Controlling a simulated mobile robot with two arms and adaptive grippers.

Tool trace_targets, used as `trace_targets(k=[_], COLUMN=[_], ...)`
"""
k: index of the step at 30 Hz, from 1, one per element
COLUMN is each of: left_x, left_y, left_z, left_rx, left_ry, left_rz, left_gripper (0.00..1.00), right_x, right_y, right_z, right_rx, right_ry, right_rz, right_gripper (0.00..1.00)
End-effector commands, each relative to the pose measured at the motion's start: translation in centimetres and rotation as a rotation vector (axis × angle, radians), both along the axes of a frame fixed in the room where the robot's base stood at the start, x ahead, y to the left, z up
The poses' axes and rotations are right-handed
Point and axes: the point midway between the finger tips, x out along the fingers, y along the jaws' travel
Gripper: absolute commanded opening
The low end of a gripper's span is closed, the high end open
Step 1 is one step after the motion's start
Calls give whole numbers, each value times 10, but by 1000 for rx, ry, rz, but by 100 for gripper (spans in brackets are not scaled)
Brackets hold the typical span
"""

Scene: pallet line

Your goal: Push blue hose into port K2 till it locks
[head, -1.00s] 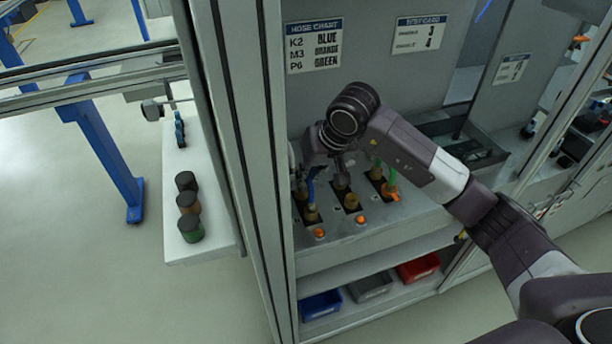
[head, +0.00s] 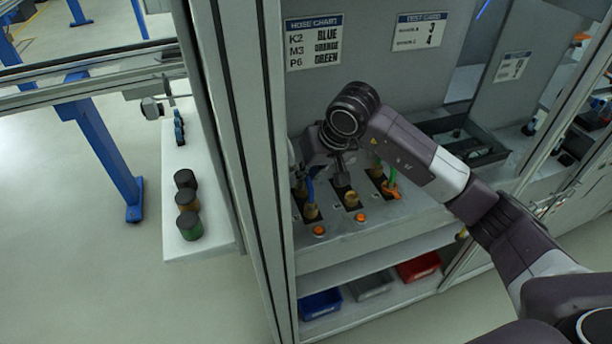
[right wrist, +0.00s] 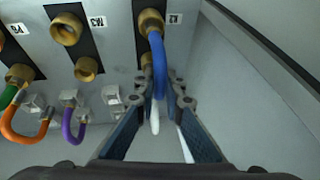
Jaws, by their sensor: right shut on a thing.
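The blue hose (right wrist: 159,65) runs from the mouth of the brass port K2 (right wrist: 151,22) down between the fingers of my right gripper (right wrist: 166,100). The gripper is shut on the hose close below the port. The hose end meets the port, but I cannot tell whether it is locked. The K2 label (right wrist: 174,18) appears upside down beside the port. In the head view the blue hose (head: 310,190) shows at the left port, and my wrist hides most of the gripper. My left gripper is not in view.
Ports M3 (right wrist: 66,29) and P6 stand beside K2. A hose chart (head: 314,43) lists K2 as blue. A grey side wall (right wrist: 235,70) stands close to the gripper. Bins sit on the shelf below.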

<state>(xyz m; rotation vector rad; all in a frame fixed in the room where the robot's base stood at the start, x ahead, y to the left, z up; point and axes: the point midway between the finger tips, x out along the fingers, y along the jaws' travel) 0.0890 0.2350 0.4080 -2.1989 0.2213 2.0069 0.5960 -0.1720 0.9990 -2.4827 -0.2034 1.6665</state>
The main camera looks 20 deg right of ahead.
Motion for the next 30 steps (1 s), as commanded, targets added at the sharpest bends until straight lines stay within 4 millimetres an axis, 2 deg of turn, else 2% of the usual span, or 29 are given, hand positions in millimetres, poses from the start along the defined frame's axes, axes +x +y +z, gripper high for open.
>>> trace_targets(k=[27,28,30], left_x=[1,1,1], left_y=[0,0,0], left_z=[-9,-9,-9], left_rx=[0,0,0], left_ry=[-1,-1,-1], left_rz=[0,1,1], left_gripper=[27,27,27], right_x=[-1,-1,-1], right_y=[0,0,0], right_z=[-8,-9,-9], right_rx=[0,0,-1], right_ry=[3,3,3], right_rz=[1,1,0], right_gripper=[0,10,18])
